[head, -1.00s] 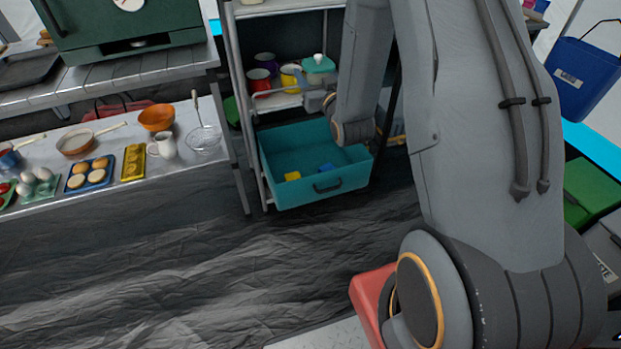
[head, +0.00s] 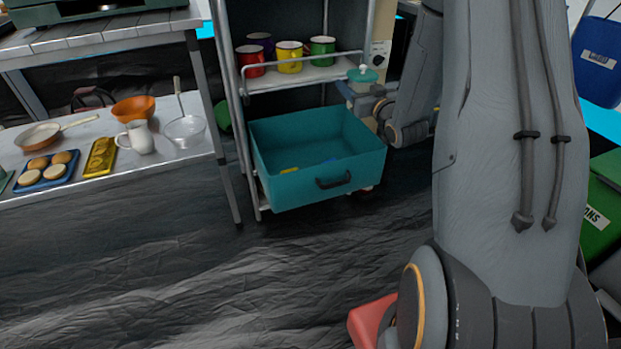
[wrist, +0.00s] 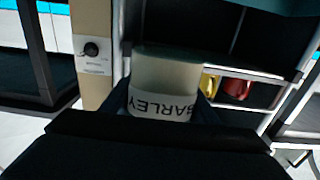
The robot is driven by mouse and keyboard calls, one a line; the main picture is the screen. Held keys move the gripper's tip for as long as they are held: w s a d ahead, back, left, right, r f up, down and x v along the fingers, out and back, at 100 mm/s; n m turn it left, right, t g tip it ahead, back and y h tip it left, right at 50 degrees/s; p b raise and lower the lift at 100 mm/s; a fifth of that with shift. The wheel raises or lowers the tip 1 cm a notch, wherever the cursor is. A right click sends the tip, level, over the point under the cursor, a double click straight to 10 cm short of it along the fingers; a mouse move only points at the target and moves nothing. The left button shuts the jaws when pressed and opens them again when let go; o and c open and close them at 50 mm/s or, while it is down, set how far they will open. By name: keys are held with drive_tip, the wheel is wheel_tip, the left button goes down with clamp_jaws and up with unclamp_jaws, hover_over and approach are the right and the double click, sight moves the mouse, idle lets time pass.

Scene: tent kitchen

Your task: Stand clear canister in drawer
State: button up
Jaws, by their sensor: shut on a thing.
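The clear canister (head: 360,87) has a teal lid with a pale knob. In the head view it is upright, above the back right of the drawer and beside the shelf's right end. My gripper (head: 372,100) is shut on it; the fingertips are hard to make out. In the wrist view the canister (wrist: 165,75) looks pale and see-through, with a BARLEY label, between my dark fingers. The teal drawer (head: 318,187) is pulled out of the metal rack, open at the top.
Red (head: 250,61), yellow (head: 290,57), green (head: 322,50) and purple mugs stand on the rack shelf (head: 300,76) above the drawer, behind a front rail. A table (head: 75,182) with pans, eggs or buns and a jug is at left. The dark floor before the drawer is clear.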

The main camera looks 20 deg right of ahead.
sight(377, 141)
wheel_tip(377, 141, down, 13)
drive_tip(key=d+b, duration=0.2)
drive_tip(key=b, duration=0.5)
drive_tip(key=shift+w+d+r, duration=0.15)
drive_tip(key=shift+w+d, duration=0.15)
drive_tip(key=shift+f, duration=0.5)
drive_tip(key=shift+f, duration=0.2)
drive_tip(key=o, duration=1.5)
drive_tip(key=shift+s+f, duration=0.15)
drive_tip(key=shift+f, duration=0.1)
drive_tip(key=shift+r, duration=0.1)
drive_tip(key=s+p, duration=0.1)
drive_tip(key=s, duration=0.3)
drive_tip(key=s+r+p, duration=0.1)
drive_tip(key=s+p, duration=0.1)
drive_tip(key=s, duration=0.2)
drive_tip(key=s+p, duration=0.2)
drive_tip(key=s, duration=0.1)
drive_tip(key=shift+s+d+r, duration=0.2)
drive_tip(key=shift+s+r, duration=0.05)
drive_tip(key=shift+s, duration=0.15)
